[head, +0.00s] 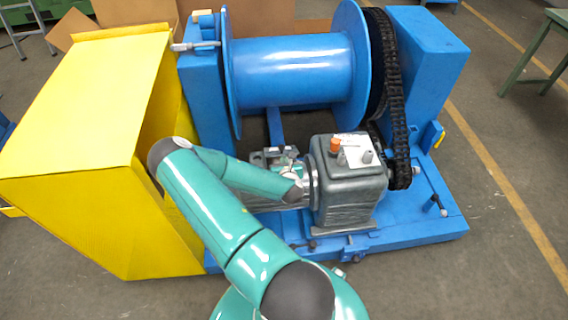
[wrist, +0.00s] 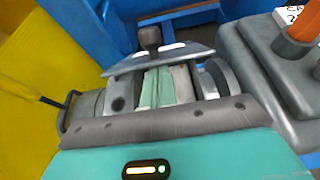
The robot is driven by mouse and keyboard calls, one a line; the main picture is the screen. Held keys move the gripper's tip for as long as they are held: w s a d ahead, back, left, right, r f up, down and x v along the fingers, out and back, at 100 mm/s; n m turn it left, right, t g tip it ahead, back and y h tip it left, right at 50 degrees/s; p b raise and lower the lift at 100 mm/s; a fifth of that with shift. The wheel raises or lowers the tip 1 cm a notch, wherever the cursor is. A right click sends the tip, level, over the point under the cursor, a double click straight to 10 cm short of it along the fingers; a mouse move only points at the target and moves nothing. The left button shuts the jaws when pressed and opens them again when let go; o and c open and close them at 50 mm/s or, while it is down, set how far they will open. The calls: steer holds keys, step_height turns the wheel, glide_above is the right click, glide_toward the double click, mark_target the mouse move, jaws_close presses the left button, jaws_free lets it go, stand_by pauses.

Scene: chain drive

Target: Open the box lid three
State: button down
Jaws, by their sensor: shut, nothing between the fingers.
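A small grey box with a flat lid (wrist: 130,62) and a dark knob (wrist: 150,38) on top is in the wrist view. In the head view the lid (head: 284,154) is small and partly behind my arm. My gripper (wrist: 158,84) shows as pale green fingers, shut and empty, close to the lid's near edge. Whether the fingers touch the lid or reach under it, I cannot tell. The lid looks slanted in the wrist view, but how far it is raised is unclear.
A grey gearbox (head: 350,195) with an orange cap (head: 334,146) stands right of the box. A blue cable drum (head: 295,72) and black chain (head: 392,95) are behind. A yellow housing (head: 75,150) is close on the left. Open floor (head: 500,240) lies to the right.

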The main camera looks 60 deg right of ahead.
mark_target(282, 147)
steer(key=shift+w+d+r+g+y, duration=0.15)
steer(key=shift+r, duration=0.25)
steer(key=shift+w+d+r+g+y, duration=0.15)
steer(key=shift+r, duration=0.2)
steer(key=w+d+r+g+y, duration=0.1)
steer(key=r, duration=0.1)
steer(key=w+d+r+g+y, duration=0.1)
steer(key=shift+w+d+r+y, duration=0.1)
steer(key=shift+d+r+y, duration=0.2)
steer(key=shift+r, duration=0.05)
steer(key=w+d+r, duration=0.3)
steer(key=w+d, duration=0.1)
steer(key=d, duration=0.1)
steer(key=shift+w, duration=0.2)
